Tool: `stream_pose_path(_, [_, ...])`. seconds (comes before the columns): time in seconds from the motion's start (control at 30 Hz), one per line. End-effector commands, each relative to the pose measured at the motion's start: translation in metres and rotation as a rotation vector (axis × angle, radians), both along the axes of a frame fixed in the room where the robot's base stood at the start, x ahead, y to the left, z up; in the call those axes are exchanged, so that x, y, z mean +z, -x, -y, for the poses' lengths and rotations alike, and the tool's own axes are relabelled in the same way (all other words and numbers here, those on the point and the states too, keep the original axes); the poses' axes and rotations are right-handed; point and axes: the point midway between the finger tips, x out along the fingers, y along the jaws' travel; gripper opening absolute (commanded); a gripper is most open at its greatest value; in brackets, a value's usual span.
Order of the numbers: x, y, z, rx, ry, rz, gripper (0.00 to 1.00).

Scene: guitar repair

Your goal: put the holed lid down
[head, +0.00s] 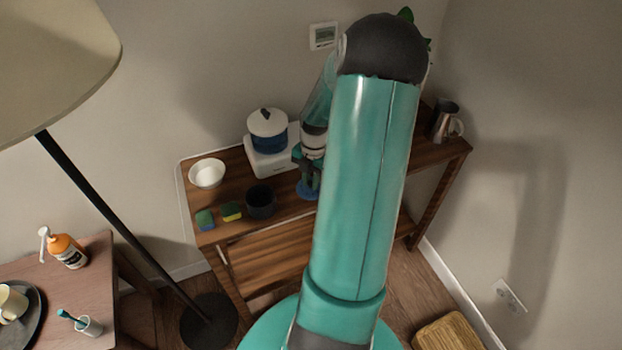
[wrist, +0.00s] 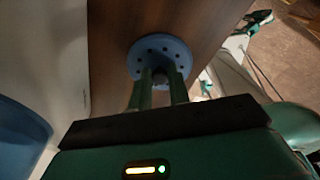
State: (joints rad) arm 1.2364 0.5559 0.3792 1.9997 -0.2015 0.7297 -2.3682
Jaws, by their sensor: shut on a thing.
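The holed lid is a round blue disc with a ring of small holes and a dark knob. It shows in the wrist view (wrist: 147,50), and in the head view its blue edge (head: 306,194) shows low over the wooden shelf top. My gripper (wrist: 160,80) is shut on the lid's knob, fingers pointing down in the head view (head: 309,182). The lid looks about level, close to the wood; I cannot tell whether it touches. My arm hides the shelf right of the lid.
On the shelf (head: 236,182) left of the lid are a dark cup (head: 261,203), two sponges (head: 231,211) and a white bowl (head: 207,173). Behind it, a blue pot (head: 268,133) with a white lid stands on a white box (head: 272,163). A metal jug (head: 444,121) stands at the right end.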

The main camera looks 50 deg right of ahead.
Motion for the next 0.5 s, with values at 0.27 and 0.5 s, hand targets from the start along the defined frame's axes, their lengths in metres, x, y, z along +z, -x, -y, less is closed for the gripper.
stream_pose_path(0.27, [-0.0025, 0.0, -0.0001, 0.0, 0.0, 0.0, 0.38])
stream_pose_path(0.5, [-0.0022, 0.0001, -0.0002, 0.0, 0.0, 0.0, 0.4])
